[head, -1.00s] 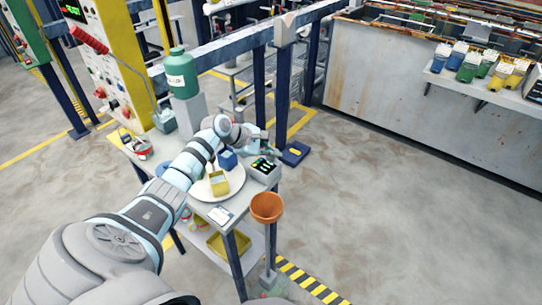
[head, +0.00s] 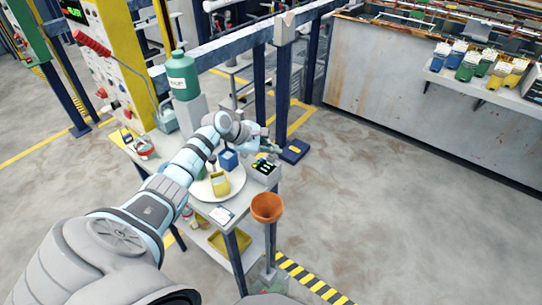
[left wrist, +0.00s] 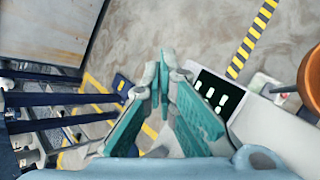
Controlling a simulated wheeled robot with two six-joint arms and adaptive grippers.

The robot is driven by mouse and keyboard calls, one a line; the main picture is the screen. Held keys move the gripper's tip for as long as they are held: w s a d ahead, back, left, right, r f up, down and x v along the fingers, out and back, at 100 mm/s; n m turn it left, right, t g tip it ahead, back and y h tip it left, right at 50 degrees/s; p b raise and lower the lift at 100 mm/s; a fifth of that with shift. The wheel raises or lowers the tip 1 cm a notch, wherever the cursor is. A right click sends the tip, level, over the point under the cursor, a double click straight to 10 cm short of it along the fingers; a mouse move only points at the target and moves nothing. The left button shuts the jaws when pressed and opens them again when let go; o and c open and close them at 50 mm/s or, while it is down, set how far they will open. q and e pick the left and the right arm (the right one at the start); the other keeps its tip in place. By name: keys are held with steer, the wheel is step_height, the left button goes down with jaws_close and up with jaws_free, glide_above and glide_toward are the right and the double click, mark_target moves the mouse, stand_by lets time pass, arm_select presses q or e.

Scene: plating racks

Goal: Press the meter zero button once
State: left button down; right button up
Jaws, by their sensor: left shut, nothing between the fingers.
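The meter is a pale grey box with a black display (head: 263,167) at the right end of the small table. It also shows in the left wrist view (left wrist: 217,92), with bright marks on its dark face, right of my fingers. My left gripper (head: 273,149) is by the meter's far edge in the head view. In the left wrist view its teal-padded fingers (left wrist: 167,68) meet at the tips, with nothing between them. They look above and beside the meter; I cannot tell whether they touch it. I cannot make out the zero button. My right gripper is out of view.
The table holds a round white plate (head: 204,190) with a blue container (head: 228,159) and a yellow container (head: 220,184). A green bottle (head: 181,76) stands behind. An orange bowl (head: 267,207) stands off the table's near right corner. Open floor lies to the right.

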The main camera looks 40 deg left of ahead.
mark_target(271, 159)
arm_select(q)
steer(key=shift+r+p, duration=1.4)
steer(key=shift+p, duration=0.25)
steer(key=shift+r+p, duration=0.65)
steer(key=shift+r, duration=0.5)
steer(key=shift+f, duration=0.1)
steer(key=shift+s+f, duration=0.1)
